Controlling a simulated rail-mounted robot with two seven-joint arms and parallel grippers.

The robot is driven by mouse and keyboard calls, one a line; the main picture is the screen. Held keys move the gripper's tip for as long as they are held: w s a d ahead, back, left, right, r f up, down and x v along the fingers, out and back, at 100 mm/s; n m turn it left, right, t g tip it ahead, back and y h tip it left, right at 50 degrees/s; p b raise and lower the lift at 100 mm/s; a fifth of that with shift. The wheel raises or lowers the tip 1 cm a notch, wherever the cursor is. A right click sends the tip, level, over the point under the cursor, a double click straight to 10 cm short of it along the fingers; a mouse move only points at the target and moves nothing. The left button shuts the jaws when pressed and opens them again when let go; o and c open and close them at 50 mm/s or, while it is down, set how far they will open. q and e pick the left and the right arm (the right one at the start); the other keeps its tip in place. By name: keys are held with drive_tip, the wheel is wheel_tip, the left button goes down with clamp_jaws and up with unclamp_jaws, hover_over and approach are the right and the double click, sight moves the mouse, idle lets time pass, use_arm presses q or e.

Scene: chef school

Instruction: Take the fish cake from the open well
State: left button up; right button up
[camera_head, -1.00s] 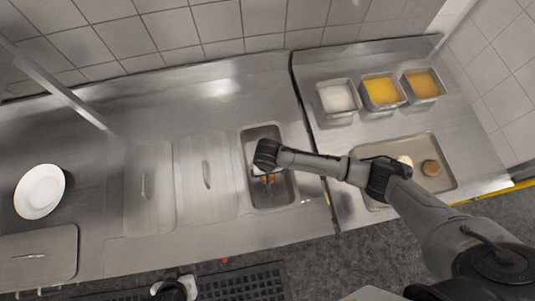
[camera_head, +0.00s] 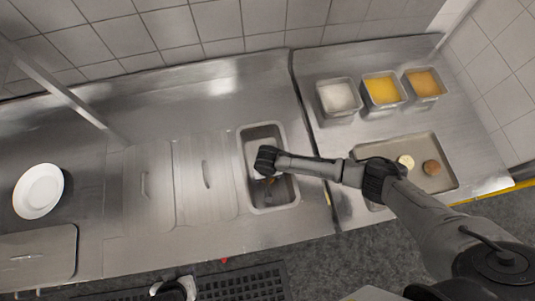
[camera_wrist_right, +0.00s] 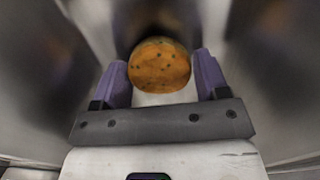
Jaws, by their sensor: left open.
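The fish cake (camera_wrist_right: 160,66) is round, orange and dark-specked. In the right wrist view it lies between the two purple fingertips of my right gripper (camera_wrist_right: 160,75). Whether the fingers press on it cannot be told. In the head view my right gripper (camera_head: 268,175) reaches into the open well (camera_head: 283,200), a steel basin in the counter, and the wrist hides most of the cake. My left gripper (camera_head: 175,288) shows at the bottom edge, open, in front of the counter and away from the well.
Closed well lids (camera_head: 205,200) lie left of the open well. Right of it stand a tray (camera_head: 440,165) with two round pieces and three square containers (camera_head: 382,91). A white plate (camera_head: 39,191) sits at far left. The well's steel walls are close around my right gripper.

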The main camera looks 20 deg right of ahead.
drive_tip(key=c, duration=0.5)
